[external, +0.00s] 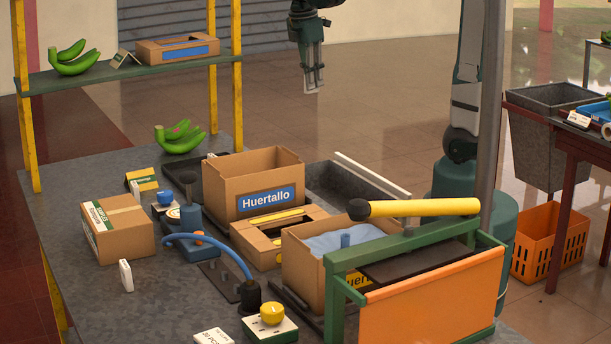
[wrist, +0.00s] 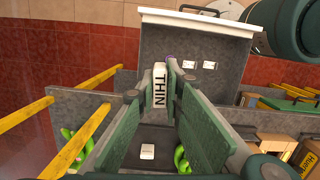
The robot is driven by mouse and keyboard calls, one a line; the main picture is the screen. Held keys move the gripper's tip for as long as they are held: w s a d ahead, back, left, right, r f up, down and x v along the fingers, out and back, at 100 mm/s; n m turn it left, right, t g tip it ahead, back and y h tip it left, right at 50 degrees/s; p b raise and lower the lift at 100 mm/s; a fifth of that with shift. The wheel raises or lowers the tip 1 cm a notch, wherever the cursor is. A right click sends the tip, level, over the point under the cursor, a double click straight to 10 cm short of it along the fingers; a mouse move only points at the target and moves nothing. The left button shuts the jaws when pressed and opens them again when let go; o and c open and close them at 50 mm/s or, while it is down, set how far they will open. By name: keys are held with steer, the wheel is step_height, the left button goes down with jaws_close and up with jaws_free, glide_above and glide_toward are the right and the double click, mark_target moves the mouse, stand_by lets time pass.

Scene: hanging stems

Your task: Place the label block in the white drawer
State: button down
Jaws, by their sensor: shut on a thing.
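In the external view my gripper (external: 313,86) hangs high beyond the table, pointing down, and the block is hard to make out there. The white drawer (wrist: 195,22) is open, with a white front edge and a grey inside. Two small white labelled pieces lie in it. In the wrist view the block appears in front of its lower left part. The drawer's white edge (external: 372,173) shows at the table's far right side.
An open Huertallo carton (external: 225,199) stands beside the drawer. Another carton, an orange-fronted green frame (external: 435,300) and a yellow-handled tool (external: 425,208) are nearer. A yellow-posted shelf (external: 130,70) stands at the left. Another white block (external: 126,276) stands on the table.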

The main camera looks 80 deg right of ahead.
steer(key=m, duration=0.1)
glide_above(328, 197)
step_height(328, 197, down, 26)
steer(key=shift+w+a+f+b, duration=0.2)
steer(key=shift+a+f+b, duration=0.05)
steer(key=shift+a+b, duration=0.05)
stand_by(0.4)
steer(key=shift+f, duration=0.1)
steer(key=shift+f+b, duration=0.9)
steer(key=shift+f, duration=2.1)
steer(key=shift+f, duration=0.15)
steer(key=shift+f+b, duration=0.55)
steer(key=shift+f, duration=1.2)
steer(key=shift+f, duration=0.15)
steer(key=c, duration=2.5)
jaws_free()
